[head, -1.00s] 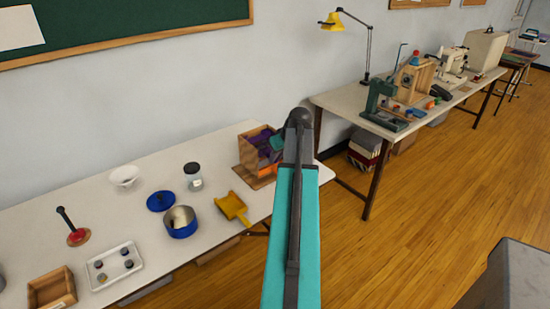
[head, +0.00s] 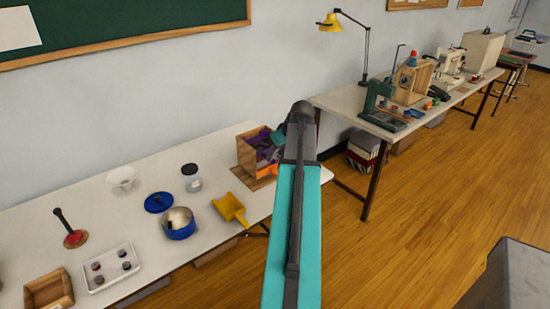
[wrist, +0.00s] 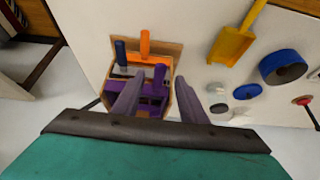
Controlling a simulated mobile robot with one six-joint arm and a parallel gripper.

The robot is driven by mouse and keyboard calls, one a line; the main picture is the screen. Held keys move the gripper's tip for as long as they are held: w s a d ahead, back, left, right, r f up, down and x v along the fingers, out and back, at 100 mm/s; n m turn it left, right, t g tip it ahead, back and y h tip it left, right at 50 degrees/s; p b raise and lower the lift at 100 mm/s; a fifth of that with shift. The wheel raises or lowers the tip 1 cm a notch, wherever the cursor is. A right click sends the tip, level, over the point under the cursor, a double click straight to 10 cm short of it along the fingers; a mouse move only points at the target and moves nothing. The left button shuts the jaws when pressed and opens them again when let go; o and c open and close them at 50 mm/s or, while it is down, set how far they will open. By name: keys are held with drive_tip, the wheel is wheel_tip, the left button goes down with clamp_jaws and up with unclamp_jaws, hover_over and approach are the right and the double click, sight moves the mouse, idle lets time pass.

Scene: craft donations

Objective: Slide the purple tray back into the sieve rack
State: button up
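The wooden sieve rack (head: 246,154) stands at the right end of the near table. In the wrist view the rack (wrist: 168,112) holds the purple tray (wrist: 150,104), and a purple handle (wrist: 159,75) sticks up from it. My gripper (wrist: 159,78) is open, its two grey fingers apart on either side of the purple handle; I cannot tell whether they touch it. Purple parts also show inside the rack in the head view (head: 263,138). My arm hides the rack's right side there, and how far the tray sits in is unclear.
An orange handle (wrist: 144,45) and a dark blue handle (wrist: 120,52) rise close beside the purple one. A yellow scoop (head: 230,208), a blue pot (head: 178,223) and a glass jar (head: 191,178) stand left of the rack. Open floor lies right of the table.

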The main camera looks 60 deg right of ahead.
drive_tip(key=b+v, duration=0.1)
drive_tip(key=v, duration=0.9)
drive_tip(key=shift+r+b, duration=0.25)
drive_tip(key=shift+b, duration=0.05)
drive_tip(key=shift+s, duration=0.15)
idle(0.3)
